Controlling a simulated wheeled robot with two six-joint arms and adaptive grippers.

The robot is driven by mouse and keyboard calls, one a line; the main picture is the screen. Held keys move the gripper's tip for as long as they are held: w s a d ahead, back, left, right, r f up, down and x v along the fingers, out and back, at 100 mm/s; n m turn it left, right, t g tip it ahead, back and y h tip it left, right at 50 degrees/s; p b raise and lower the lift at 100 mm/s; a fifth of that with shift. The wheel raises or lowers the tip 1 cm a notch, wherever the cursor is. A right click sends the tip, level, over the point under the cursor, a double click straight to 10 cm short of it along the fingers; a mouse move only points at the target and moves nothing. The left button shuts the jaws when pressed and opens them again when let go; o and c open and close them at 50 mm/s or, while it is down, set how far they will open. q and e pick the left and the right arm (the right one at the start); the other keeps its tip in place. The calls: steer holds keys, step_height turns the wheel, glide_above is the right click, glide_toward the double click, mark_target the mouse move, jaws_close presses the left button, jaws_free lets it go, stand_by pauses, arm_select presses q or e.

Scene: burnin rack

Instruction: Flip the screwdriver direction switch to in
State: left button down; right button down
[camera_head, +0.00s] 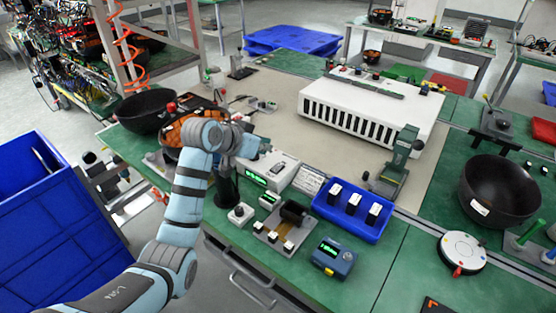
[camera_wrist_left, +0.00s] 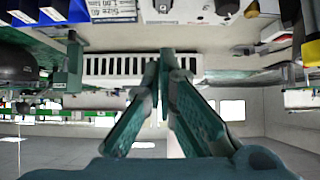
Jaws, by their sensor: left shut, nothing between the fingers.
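A white unit with a green display (camera_head: 272,170), possibly the screwdriver controller, stands on the green bench just below my left gripper (camera_head: 262,147). In the left wrist view, a white panel (camera_wrist_left: 190,14) with small dark parts shows at the top edge. I cannot tell which part is the direction switch or how it is set. A green upright tool (camera_head: 402,152) on a stand, perhaps the screwdriver, is farther right. My left gripper's fingers (camera_wrist_left: 165,58) are together and empty, apart from the panel in the picture. My right gripper is not in view.
A white slotted rack (camera_head: 370,110) stands behind. A blue bin (camera_head: 352,228) with several black-and-white parts, a blue meter (camera_head: 334,258) and a printed card (camera_head: 308,181) crowd the front. Black bowls (camera_head: 500,190) stand at both sides. The beige mat has free room.

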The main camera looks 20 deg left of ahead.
arm_select(q)
steer(key=b, duration=0.2)
glide_above(278, 168)
step_height(278, 168, down, 5)
steer(key=shift+s+f, duration=0.1)
steer(key=shift+s, duration=0.05)
step_height(278, 168, down, 2)
steer(key=shift+f, duration=0.6)
